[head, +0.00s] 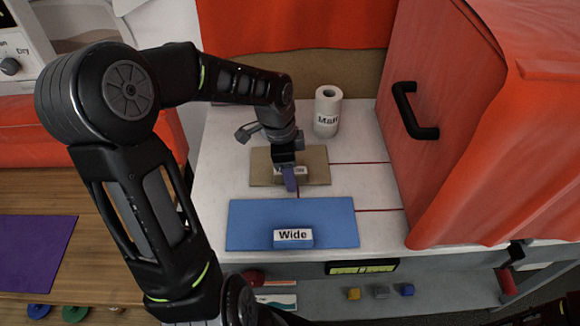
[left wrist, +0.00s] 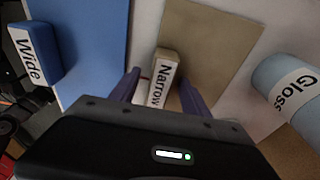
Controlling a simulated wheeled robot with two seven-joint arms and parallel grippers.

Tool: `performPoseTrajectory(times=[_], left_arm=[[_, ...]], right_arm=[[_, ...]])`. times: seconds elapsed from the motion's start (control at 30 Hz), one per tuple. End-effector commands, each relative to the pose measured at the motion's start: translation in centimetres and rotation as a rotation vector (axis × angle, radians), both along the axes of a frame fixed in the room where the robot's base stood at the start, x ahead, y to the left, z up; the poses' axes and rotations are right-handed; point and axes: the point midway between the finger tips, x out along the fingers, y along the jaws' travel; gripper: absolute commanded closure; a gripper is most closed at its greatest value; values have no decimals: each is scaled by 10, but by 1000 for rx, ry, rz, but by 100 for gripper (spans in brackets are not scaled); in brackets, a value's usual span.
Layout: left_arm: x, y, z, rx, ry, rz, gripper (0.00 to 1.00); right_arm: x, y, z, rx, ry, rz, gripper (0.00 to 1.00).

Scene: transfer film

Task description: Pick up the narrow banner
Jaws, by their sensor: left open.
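A tan block labelled "Narrow" (left wrist: 165,68) stands on a tan sheet (left wrist: 205,40) in the left wrist view. In the head view the tan sheet (head: 318,167) lies on the white worktop, and my arm and gripper mostly hide the block. My left gripper (head: 289,180) points down over the block. In the left wrist view the two purple fingers of the gripper (left wrist: 162,92) are apart, with the near part of the block between them. I cannot tell whether either finger touches it. My right gripper is not in view.
A blue sheet (head: 340,225) with a "Wide" block (head: 293,239) lies in front. A white roll (head: 327,110) stands behind. A pale cylinder labelled "Gloss" (left wrist: 288,88) is close in the wrist view. A red cabinet (head: 455,100) with a black handle (head: 408,112) bounds the right.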

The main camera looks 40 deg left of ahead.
Motion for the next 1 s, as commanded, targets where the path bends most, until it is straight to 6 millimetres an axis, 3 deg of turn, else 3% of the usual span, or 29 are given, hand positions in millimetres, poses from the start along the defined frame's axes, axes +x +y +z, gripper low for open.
performPoseTrajectory(times=[0.6,1.0], left_arm=[[0,0,-2,0,0,0,46],[0,0,-2,-1,1,0,79]], right_arm=[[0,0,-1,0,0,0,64],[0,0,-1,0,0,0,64]])
